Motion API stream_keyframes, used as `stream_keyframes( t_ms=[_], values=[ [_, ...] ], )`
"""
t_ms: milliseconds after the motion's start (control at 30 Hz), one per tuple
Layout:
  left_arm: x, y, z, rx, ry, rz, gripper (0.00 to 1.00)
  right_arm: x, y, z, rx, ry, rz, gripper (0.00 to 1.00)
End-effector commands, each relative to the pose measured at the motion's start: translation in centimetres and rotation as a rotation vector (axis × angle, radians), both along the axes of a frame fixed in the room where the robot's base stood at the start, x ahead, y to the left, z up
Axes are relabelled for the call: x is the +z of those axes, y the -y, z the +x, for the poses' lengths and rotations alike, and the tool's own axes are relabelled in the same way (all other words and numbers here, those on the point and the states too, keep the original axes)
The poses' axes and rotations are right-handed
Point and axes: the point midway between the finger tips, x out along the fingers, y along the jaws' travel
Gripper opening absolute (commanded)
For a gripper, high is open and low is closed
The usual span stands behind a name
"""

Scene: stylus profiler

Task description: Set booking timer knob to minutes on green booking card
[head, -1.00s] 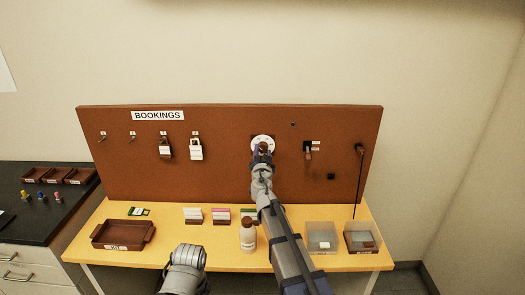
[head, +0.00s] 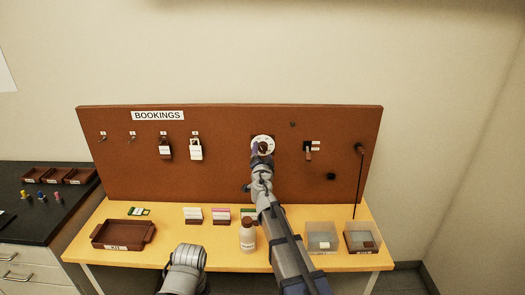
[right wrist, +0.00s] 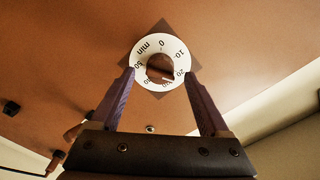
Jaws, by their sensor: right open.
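The timer knob (right wrist: 160,68) is a round brown knob in a white dial (right wrist: 143,78) marked with numbers and "min". A pale pointer line on it slants toward the lower right, and its exact reading is unclear. The dial shows on the brown board in the head view (head: 263,138), partly covered by my right gripper (head: 262,150). In the right wrist view my right gripper (right wrist: 160,78) is open, its fingers either side of the knob with gaps visible. A green-topped card (head: 248,211) stands partly behind a bottle; its writing is unreadable.
The bookings board (head: 225,170) carries hanging tags, a switch (head: 308,151) and a black knob (head: 331,176). On the yellow table are a brown tray (head: 123,235), a white bottle (head: 248,236), a white-and-pink card row, another green card (head: 139,211) and two clear boxes (head: 321,237).

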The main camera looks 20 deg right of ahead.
Motion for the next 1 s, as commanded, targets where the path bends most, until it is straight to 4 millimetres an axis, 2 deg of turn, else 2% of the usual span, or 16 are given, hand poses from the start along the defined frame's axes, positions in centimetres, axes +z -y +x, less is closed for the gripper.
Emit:
stream_keyframes(
  t_ms=[600,1000],
  values=[
    [0.0,0.0,0.0,0.0,0.0,0.0,0.46,0.0,-1.9,-6.8,0.0,0.0,0.0,0.79],
    [0.0,0.0,0.0,0.0,0.0,0.0,0.46,0.0,-2.0,-7.1,0.0,0.0,0.0,0.79]
  ],
)
